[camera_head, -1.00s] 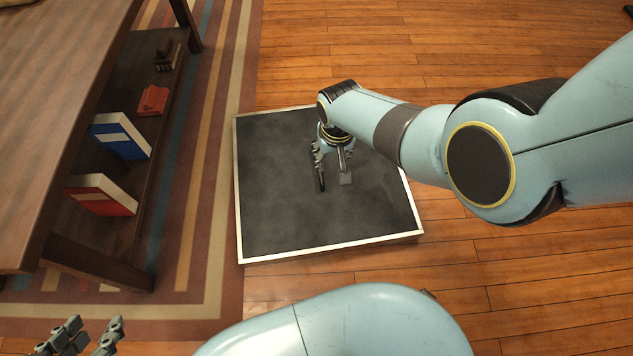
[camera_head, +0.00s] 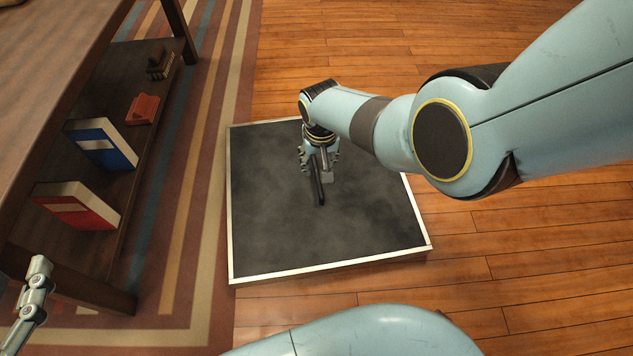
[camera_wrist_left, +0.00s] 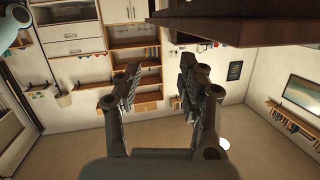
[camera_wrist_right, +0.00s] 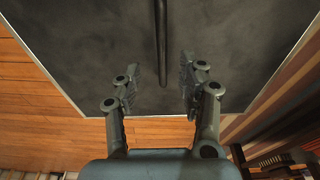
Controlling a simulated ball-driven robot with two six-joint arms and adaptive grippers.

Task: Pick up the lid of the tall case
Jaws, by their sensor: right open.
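The tall case shows from above as a square lid (camera_head: 260,225) with a dark grey top and a white rim. A thin black bar handle (camera_head: 319,194) lies at its middle; it also shows in the right wrist view (camera_wrist_right: 161,35). My right gripper (camera_head: 318,168) points down over the handle, fingers spread. In the right wrist view (camera_wrist_right: 159,72), the handle's near end lies between the open fingers, with no visible contact. My left gripper (camera_wrist_left: 160,68) is open and empty, away from the case. The case's sides are mostly hidden below the lid.
A wooden table (camera_head: 60,70) with a lower shelf holding a blue book (camera_head: 100,142), a red book (camera_head: 75,205) and small red items stands at left. A striped rug (camera_head: 180,200) lies between. Wooden floor (camera_head: 530,260) is clear on the right.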

